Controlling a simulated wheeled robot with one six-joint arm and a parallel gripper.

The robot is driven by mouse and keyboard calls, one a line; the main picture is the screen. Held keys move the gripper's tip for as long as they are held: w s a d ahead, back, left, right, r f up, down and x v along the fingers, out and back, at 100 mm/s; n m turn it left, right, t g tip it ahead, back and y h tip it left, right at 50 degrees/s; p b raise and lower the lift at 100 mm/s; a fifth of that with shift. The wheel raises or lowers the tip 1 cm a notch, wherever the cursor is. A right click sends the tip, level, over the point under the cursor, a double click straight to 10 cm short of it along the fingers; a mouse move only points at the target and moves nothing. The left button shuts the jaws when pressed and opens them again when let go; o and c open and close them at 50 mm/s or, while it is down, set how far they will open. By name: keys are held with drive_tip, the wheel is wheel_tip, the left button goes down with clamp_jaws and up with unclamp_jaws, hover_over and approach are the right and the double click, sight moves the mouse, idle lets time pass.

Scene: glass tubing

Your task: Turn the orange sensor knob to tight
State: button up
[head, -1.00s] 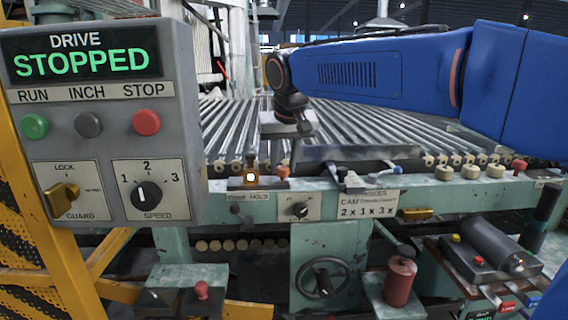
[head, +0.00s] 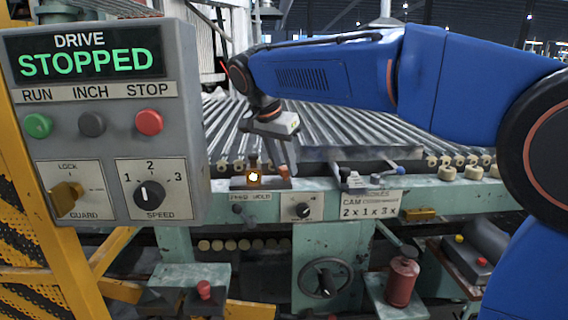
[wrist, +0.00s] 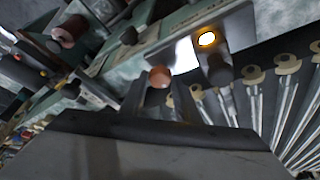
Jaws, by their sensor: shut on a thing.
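The orange sensor knob (head: 284,171) is on the front rail of the green machine, just right of a small glowing yellow lamp (head: 254,177). My gripper (head: 282,167) reaches down to it from above and behind, its fingers shut on the knob. In the wrist view the knob's round orange end (wrist: 159,77) shows between the two dark fingertips (wrist: 160,92), with the lit lamp (wrist: 207,39) to its upper right. The fingers partly hide the knob, and I cannot read any tight marking near it.
The drive panel (head: 107,70) reading STOPPED stands close at left. Rows of metal rollers (head: 330,130) lie behind the rail. A small dial (head: 303,211), a handwheel (head: 326,278) and a red bottle (head: 402,282) are below. A blue-tipped lever (head: 398,171) sits right of the knob.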

drive_tip(key=shift+m, duration=0.6)
drive_tip(key=o, duration=1)
drive_tip(key=shift+a, duration=0.1)
drive_tip(key=v, duration=1.7)
drive_tip(key=shift+w+a+r, duration=0.15)
drive_tip(key=shift+w+a, duration=0.1)
drive_tip(key=shift+a, duration=0.05)
